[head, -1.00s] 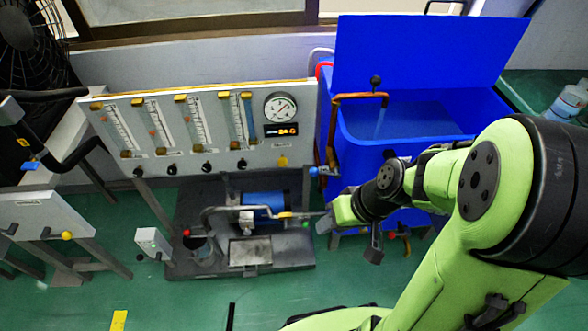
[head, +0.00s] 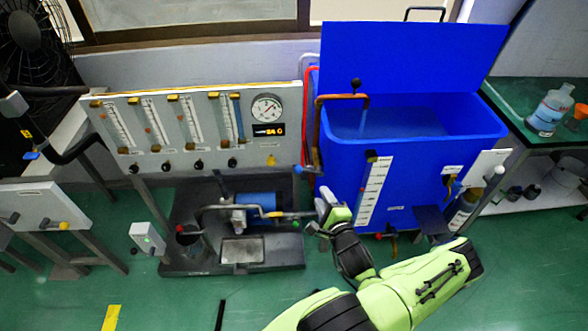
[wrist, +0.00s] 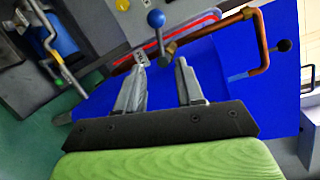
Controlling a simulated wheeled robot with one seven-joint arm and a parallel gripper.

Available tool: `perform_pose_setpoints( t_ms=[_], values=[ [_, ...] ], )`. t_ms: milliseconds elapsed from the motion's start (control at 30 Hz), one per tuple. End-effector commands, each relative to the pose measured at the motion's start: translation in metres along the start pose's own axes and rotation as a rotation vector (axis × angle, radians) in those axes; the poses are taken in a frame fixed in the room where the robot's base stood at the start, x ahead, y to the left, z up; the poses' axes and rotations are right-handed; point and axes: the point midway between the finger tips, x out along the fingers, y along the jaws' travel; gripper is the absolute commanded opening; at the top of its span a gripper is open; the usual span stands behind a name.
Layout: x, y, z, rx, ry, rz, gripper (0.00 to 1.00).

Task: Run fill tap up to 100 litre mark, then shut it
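The blue tank (head: 440,150) stands with its lid raised. A copper fill pipe (head: 340,97) with a black ball knob (head: 356,84) reaches over its rim, and a pale stream (head: 363,122) falls from it into the water. The pipe also shows in the wrist view (wrist: 262,42). A blue-knobbed lever (head: 298,169) sits low on the pipe; in the wrist view its knob (wrist: 156,18) is just beyond my fingertips. A white level scale (head: 373,190) is on the tank front; its numbers are too small to read. My gripper (wrist: 160,65) is open and empty, fingers apart.
A flowmeter panel (head: 190,130) with a round gauge stands at the left, above a pump with a blue motor (head: 256,206). A red hose (head: 308,130) runs beside the tank. A side table (head: 535,140) with bottles is at the right.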

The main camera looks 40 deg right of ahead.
Motion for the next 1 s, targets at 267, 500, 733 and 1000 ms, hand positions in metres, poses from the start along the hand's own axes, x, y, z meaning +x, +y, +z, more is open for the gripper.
perform_pose_setpoints(
  t_ms=[267,500,733,1000],
  values=[
    [0.034,0.008,-0.003,-0.009,-0.007,0.0,0.37],
    [0.056,0.005,0.003,-0.016,-0.012,0.001,0.37],
    [0.107,-0.002,0.006,-0.017,-0.013,-0.005,0.37],
    [0.147,-0.001,0.005,-0.009,-0.011,-0.002,0.37]
  ],
)
